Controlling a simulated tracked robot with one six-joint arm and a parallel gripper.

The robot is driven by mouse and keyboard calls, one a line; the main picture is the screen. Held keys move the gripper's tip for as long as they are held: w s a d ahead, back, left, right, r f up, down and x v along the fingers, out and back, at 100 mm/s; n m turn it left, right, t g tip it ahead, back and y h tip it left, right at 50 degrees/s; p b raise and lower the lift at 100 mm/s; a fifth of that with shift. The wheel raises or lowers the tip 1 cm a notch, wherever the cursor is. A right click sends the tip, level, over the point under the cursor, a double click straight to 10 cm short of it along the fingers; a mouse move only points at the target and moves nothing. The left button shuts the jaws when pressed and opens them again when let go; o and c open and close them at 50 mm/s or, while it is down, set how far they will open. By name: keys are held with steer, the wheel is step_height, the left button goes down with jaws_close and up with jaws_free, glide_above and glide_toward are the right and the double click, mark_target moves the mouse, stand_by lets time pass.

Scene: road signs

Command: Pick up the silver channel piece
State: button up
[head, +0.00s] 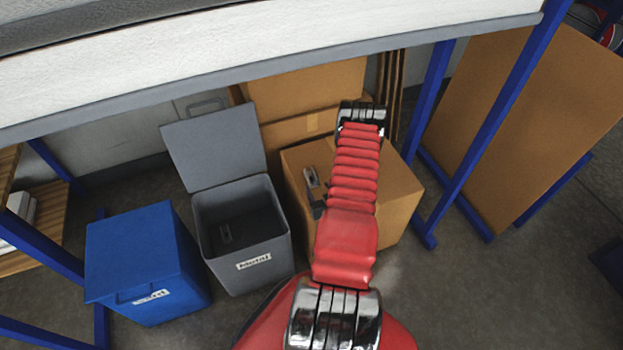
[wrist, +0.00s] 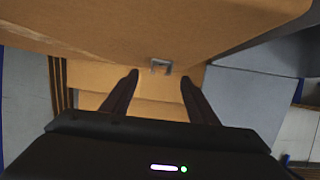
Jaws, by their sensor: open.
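A small silver channel piece (head: 312,177) lies on top of a cardboard box (head: 395,192), left of my red arm in the head view. In the wrist view the silver channel piece (wrist: 161,66) shows as a small U-shaped end at the edge of the box's top, roughly centred between the fingers and beyond their tips. My gripper (wrist: 160,79) is open with nothing between its dark fingers. In the head view only a dark part of my gripper (head: 317,207) shows beside the arm, close to the piece; the rest is hidden.
A closed blue bin (head: 140,250) is farther left. Blue rack posts (head: 483,140) stand at the right. A white shelf edge (head: 270,55) crosses above.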

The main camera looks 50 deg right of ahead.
mark_target(314, 187)
steer(key=shift+r+x, duration=0.2)
steer(key=shift+x, duration=2.35)
steer(key=shift+w, duration=0.1)
steer(key=c, duration=1.2)
steer(key=shift+r, duration=0.1)
steer(key=shift+r, duration=0.7)
step_height(314, 187, up, 2)
steer(key=s+a, duration=0.3)
steer(key=s, duration=0.2)
steer(key=s+a, duration=0.3)
steer(key=s, duration=0.1)
steer(key=s+a, duration=0.4)
steer(key=s, duration=0.1)
steer(key=shift+s+a, duration=0.15)
steer(key=shift+s, duration=0.25)
